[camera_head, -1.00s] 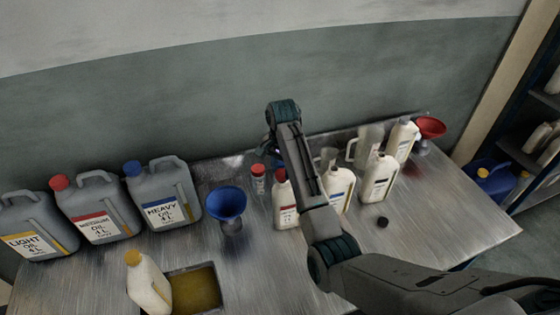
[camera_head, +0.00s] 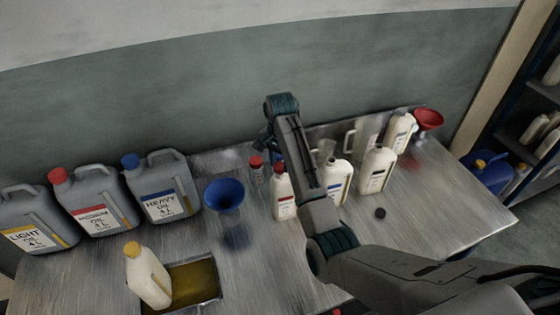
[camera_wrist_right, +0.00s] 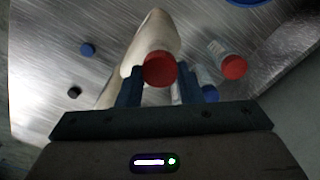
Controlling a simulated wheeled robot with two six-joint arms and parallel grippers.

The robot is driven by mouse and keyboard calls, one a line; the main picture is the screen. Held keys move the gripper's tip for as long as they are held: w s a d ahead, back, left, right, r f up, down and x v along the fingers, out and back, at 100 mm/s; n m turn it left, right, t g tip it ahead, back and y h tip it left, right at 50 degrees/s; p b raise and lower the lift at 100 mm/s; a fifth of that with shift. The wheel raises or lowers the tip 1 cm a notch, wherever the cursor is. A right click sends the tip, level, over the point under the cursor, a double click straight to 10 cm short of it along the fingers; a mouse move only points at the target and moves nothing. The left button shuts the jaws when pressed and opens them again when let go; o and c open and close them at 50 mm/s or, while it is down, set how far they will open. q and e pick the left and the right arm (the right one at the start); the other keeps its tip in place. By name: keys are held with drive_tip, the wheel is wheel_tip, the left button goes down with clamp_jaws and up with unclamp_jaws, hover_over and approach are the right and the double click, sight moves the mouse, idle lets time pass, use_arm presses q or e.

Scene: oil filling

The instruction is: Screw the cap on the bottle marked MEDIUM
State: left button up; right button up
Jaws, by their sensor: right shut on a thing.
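The bottle marked by a red label (camera_head: 284,207) stands upright on the metal table, partly behind my right arm. Its small print is too blurred to read. A red cap (camera_wrist_right: 160,68) sits between the blue fingers of my right gripper (camera_wrist_right: 160,78), in line with the top of a cream bottle (camera_wrist_right: 155,35) in the right wrist view. My right gripper is shut on the red cap; I cannot tell how far the cap is on the neck. In the head view my arm hides most of this gripper. My left gripper is not in view.
A small red-capped container (camera_head: 256,171) and a blue funnel (camera_head: 225,198) stand to the left. Grey jerrycans (camera_head: 95,205) line the left.

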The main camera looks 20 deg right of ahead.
drive_tip(key=shift+s+f, duration=0.1)
drive_tip(key=shift+f, duration=0.8)
idle(0.5)
drive_tip(key=o, duration=1)
